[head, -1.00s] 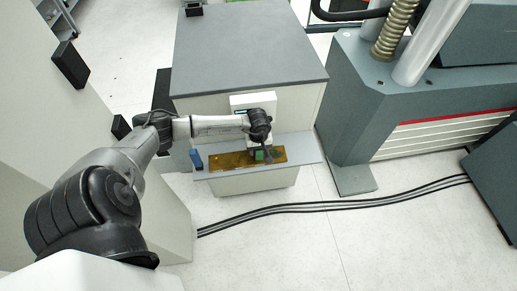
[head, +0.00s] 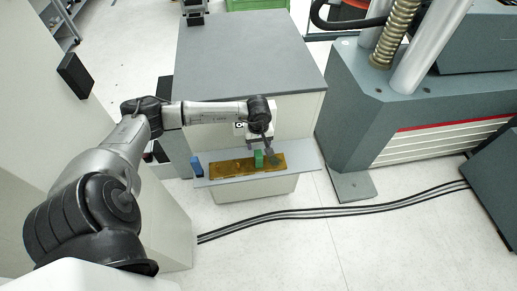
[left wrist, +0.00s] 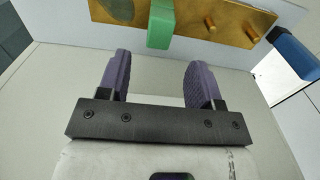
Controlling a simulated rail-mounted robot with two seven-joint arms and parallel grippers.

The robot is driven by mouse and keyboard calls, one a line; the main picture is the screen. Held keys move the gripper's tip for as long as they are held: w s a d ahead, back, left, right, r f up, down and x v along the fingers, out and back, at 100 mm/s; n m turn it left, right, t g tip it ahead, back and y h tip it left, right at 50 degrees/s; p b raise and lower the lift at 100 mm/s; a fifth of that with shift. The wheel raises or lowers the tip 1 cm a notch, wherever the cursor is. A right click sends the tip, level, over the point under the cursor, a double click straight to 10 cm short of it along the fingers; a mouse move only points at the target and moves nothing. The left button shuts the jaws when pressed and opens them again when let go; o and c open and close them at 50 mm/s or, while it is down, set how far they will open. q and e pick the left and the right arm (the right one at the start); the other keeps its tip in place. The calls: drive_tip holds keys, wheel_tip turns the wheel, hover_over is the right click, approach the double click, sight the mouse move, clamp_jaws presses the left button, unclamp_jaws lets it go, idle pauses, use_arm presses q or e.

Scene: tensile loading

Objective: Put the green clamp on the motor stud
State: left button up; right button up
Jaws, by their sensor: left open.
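The green clamp (head: 259,158) stands on a brass plate (head: 230,168) lying on the grey shelf at the front of the cabinet. My left gripper (head: 268,148) is just beside it in the head view. In the left wrist view the clamp (left wrist: 160,25) lies beyond the purple fingertips of my left gripper (left wrist: 156,62), which are apart with nothing between them. Small brass studs (left wrist: 211,26) stick out of the plate (left wrist: 232,16) beside the clamp. I cannot tell which stud is the motor stud. My right gripper is not in view.
A blue block (head: 197,165) is at the left end of the shelf (head: 305,160). The grey-topped cabinet (head: 245,55) rises behind it. A large machine (head: 375,110) stands at the right. Cables (head: 300,211) cross the open floor in front.

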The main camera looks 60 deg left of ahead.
use_arm(q)
drive_tip(key=shift+r, duration=1.4)
